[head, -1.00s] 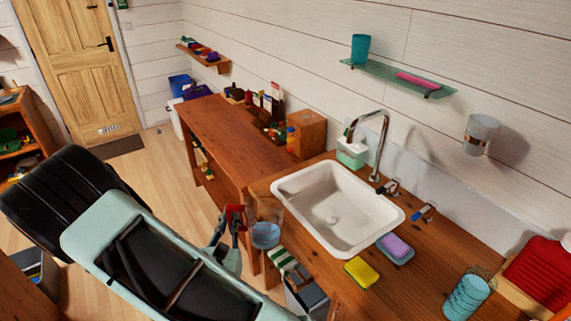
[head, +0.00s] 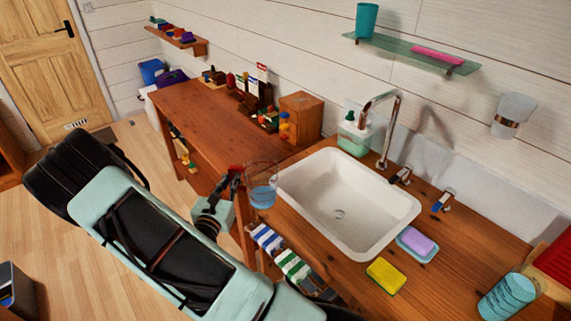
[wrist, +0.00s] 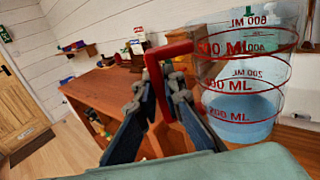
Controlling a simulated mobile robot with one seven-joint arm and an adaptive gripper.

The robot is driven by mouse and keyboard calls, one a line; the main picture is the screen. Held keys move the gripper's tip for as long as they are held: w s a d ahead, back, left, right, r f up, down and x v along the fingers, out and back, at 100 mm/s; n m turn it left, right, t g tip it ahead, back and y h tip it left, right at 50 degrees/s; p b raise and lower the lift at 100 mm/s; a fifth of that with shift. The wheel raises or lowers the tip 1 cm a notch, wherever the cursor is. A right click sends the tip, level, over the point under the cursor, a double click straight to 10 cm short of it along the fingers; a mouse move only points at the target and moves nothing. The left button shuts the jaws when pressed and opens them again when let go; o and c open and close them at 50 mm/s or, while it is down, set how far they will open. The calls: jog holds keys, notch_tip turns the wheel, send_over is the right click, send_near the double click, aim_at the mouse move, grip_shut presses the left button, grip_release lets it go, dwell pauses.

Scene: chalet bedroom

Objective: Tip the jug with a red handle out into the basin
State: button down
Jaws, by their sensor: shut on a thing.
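The jug (head: 262,193) is clear, with red measuring marks and a red handle, and holds pale blue liquid in its lower part. In the wrist view the jug (wrist: 240,85) stands close to upright. My gripper (head: 237,177) is shut on the red handle (wrist: 158,75), with the jug on the far side of the fingers. The white basin (head: 330,225) is set in the wooden counter, just right of the jug in the head view. The jug is at the basin's left edge, not over its middle.
A chrome tap (head: 390,125) arches over the basin's back edge. A green soap dispenser (head: 354,140) stands behind it. A yellow sponge (head: 385,276), a purple soap (head: 417,242) and a blue cup stack (head: 507,296) lie along the front right. A wooden bench (head: 190,110) extends left.

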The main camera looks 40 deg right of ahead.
jog(key=w+d+f+m+g+h+b, duration=0.1)
jog(key=w+d+f+b, duration=0.1)
jog(key=d, duration=0.5)
jog(key=w+d+f+m+g+h+b, duration=0.1)
jog(key=w+d+f+g+b, duration=0.1)
jog(key=d, duration=0.6)
jog(key=w+d+f+m+g+h+b, duration=0.1)
jog(key=w+d+f+b, duration=0.1)
jog(key=d, duration=0.6)
jog(key=shift+w+d+f+b, duration=0.1)
jog(key=shift+f+b, duration=0.15)
jog(key=shift+f, duration=0.2)
jog(key=shift+w+d+f+b, duration=0.1)
jog(key=shift+f+b, duration=0.15)
jog(key=shift+f, duration=0.15)
jog(key=shift+d+g, duration=0.2)
jog(key=shift+g, duration=0.2)
jog(key=shift+r, duration=0.1)
jog(key=shift+m, duration=0.3)
